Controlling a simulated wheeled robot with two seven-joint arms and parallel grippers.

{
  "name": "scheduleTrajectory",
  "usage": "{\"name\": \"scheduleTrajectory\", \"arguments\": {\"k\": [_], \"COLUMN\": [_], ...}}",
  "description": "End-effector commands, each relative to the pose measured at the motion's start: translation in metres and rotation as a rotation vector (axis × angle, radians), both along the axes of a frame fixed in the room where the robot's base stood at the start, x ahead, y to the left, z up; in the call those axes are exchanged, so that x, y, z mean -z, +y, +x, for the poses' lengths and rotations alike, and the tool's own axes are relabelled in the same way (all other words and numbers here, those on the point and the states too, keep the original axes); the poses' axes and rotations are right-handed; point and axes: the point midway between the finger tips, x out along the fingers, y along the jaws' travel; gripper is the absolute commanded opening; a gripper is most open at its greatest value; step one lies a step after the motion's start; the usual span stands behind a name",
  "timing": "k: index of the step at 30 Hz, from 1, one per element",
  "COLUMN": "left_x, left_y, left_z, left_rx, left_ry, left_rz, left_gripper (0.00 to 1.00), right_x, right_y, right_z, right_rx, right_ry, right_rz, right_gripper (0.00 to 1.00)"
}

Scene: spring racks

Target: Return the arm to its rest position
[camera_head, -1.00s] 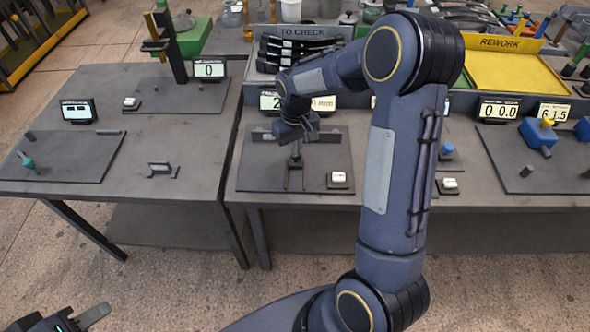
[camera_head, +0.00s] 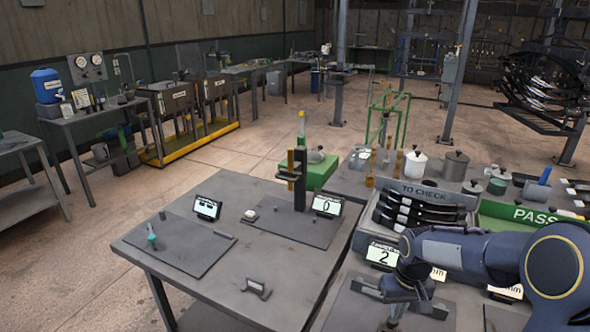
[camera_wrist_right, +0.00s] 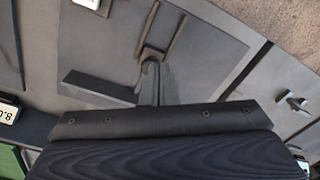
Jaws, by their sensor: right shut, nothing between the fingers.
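My right arm (camera_head: 480,252) reaches in from the right in the head view. Its gripper (camera_head: 393,316) hangs over a dark mat on the right table, partly hidden by its own wrist. In the right wrist view the narrow fingers (camera_wrist_right: 152,80) are shut together with nothing between them. They point towards a small stand (camera_wrist_right: 152,54) with thin bars on the mat (camera_wrist_right: 215,50); I cannot tell the gap to it. My left gripper is out of view.
A TO CHECK rack (camera_head: 425,190) with dark springs stands behind the gripper, close to the arm. A green PASS tray (camera_head: 530,218) lies right of it. The left table (camera_head: 215,270) carries displays, an upright gauge (camera_head: 298,180) and a small bracket (camera_head: 256,289).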

Motion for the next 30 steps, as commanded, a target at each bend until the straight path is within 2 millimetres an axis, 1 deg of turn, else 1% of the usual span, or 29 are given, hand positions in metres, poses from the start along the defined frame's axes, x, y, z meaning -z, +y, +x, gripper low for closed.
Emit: {"name": "scheduleTrajectory", "arguments": {"k": [1,2,3,5,6,8,9,11,12,15,18,21,25,30], "left_x": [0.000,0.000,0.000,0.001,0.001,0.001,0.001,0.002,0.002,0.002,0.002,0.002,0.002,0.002], "left_y": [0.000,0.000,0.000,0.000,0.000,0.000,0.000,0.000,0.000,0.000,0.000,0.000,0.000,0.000], "left_z": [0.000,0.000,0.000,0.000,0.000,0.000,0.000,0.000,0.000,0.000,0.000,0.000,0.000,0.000], "left_rx": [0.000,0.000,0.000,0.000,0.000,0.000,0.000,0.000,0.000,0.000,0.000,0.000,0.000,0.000], "left_ry": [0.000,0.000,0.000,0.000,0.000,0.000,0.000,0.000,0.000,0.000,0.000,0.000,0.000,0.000], "left_rz": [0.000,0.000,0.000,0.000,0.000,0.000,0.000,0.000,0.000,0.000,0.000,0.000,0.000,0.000], "left_gripper": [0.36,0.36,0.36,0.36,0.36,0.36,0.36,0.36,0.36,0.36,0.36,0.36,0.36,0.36], "right_x": [-0.016,-0.025,-0.038,-0.058,-0.071,-0.086,-0.095,-0.105,-0.110,-0.115,-0.114,-0.111,-0.109,-0.108], "right_y": [0.001,0.002,0.005,0.010,0.015,0.022,0.027,0.036,0.042,0.056,0.068,0.077,0.082,0.083], "right_z": [-0.010,-0.017,-0.029,-0.050,-0.065,-0.089,-0.104,-0.128,-0.143,-0.178,-0.204,-0.220,-0.229,-0.230], "right_rx": [0.013,0.021,0.031,0.046,0.056,0.067,0.074,0.083,0.088,0.096,0.102,0.106,0.108,0.108], "right_ry": [-0.027,-0.043,-0.069,-0.110,-0.140,-0.182,-0.211,-0.254,-0.283,-0.348,-0.399,-0.432,-0.453,-0.454], "right_rz": [0.021,0.037,0.059,0.098,0.124,0.160,0.183,0.216,0.235,0.277,0.306,0.323,0.334,0.335], "right_gripper": [0.00,0.00,0.00,0.00,0.00,0.00,0.00,0.00,0.00,0.00,0.00,0.00,0.00,0.00]}}
